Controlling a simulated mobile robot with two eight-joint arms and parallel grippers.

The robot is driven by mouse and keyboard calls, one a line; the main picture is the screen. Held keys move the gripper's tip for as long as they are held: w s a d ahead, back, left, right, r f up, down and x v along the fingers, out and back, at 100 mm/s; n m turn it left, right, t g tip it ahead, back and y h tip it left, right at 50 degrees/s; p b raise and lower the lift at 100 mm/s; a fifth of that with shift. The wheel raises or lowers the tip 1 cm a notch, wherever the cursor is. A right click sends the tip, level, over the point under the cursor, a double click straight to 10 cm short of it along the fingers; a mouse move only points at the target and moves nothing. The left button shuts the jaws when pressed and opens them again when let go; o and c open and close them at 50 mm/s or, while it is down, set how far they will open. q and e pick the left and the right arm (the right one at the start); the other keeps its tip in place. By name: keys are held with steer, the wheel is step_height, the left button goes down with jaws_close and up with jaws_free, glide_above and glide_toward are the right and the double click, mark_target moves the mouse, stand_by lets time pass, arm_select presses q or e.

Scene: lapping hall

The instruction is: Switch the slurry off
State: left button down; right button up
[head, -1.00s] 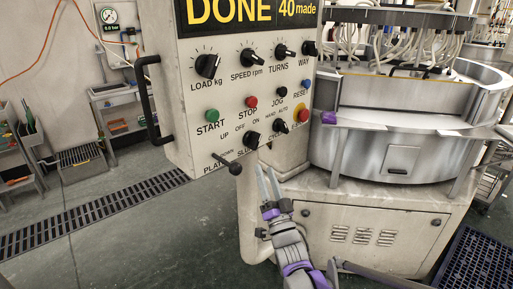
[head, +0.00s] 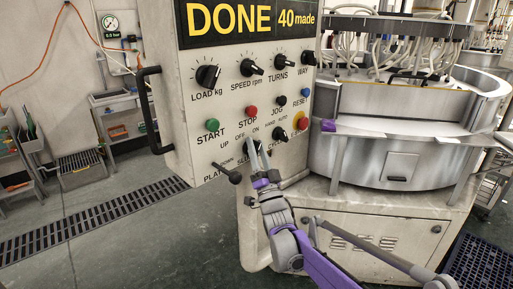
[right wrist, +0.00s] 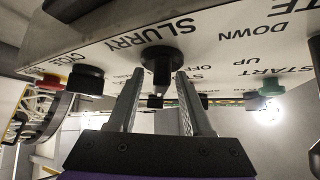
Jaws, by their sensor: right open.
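My left gripper is not in view.
A black lever with a ball end (head: 235,178) sticks out left of the gripper. The cycle knob (right wrist: 86,80) and the red emergency button (right wrist: 50,82) are close by. The green start button (head: 212,125) is left. The round steel machine (head: 365,160) stands right.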

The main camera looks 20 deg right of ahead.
steer(key=shift+c, duration=0.3)
jaws_close()
steer(key=shift+n+y, duration=0.7)
steer(key=shift+n, duration=0.1)
steer(key=n+y, duration=0.3)
steer(key=n, duration=0.1)
steer(key=shift+t+y, duration=0.3)
steer(key=n+g+y, duration=0.1)
steer(key=n+y, duration=0.5)
steer(key=shift+s+a, duration=0.1)
steer(key=n+g+y, duration=0.1)
steer(key=n+y, duration=0.1)
steer(key=n, duration=0.1)
steer(key=n+g+y+p, duration=0.1)
steer(key=n+g+y, duration=0.1)
steer(key=n+y, duration=0.1)
steer(key=shift+a+n+g, duration=0.1)
steer(key=shift+n+g, duration=0.2)
steer(key=shift+s+a+n+g+y+p, duration=0.1)
steer(key=shift+n+g+y+p, duration=0.3)
steer(key=shift+n+g+y, duration=1.25)
steer(key=shift+n+g+y+p, duration=0.35)
steer(key=shift+n+g+y, duration=0.3)
steer(key=shift+n+g, duration=1.1)
steer(key=shift+n, duration=0.8)
